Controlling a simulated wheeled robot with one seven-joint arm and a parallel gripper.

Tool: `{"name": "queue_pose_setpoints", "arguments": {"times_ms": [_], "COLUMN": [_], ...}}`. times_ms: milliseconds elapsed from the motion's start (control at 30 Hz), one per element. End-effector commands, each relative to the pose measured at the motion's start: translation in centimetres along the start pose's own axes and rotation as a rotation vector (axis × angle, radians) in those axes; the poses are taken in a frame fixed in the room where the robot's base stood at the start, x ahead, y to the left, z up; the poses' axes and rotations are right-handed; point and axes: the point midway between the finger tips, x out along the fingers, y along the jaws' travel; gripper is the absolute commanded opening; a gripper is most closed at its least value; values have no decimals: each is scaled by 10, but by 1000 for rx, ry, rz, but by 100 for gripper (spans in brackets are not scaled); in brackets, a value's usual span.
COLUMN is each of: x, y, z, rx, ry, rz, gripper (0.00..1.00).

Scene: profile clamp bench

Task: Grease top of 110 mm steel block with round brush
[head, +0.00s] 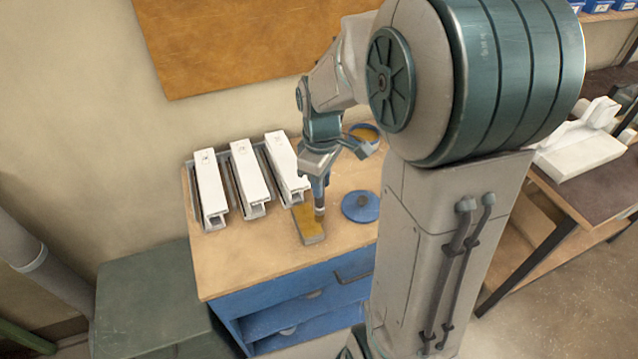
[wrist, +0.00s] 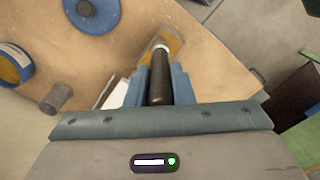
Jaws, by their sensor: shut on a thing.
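The steel block (head: 304,222) lies near the front of the wooden bench top, right of the white profiles. Its top shows a yellow-amber layer, and its front end is grey. In the wrist view the block (wrist: 176,43) is partly hidden behind the brush. My gripper (head: 319,184) points down over the block; its blue fingers are shut on the dark handle of the round brush (wrist: 158,86). The brush's pale collar sits at the block; whether the bristles touch cannot be told. A blue tin with yellow content (head: 364,132) stands behind, partly hidden by my arm.
Three white profiles (head: 249,172) lie in grey holders on the left. A blue round lid (head: 360,207) with a knob lies right of the block. A grey cylinder (wrist: 57,97) stands on the bench in the wrist view. Bare wood (head: 255,250) is free at the front left.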

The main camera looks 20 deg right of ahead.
Motion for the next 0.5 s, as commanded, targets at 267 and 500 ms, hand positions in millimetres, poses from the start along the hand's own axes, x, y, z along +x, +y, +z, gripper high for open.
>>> {"name": "queue_pose_setpoints", "arguments": {"times_ms": [267,500], "x": [-30,-49], "y": [0,-1], "z": [-1,-1], "rx": [-2,-3], "ry": [1,1], "rz": [1,1], "gripper": [0,0]}}
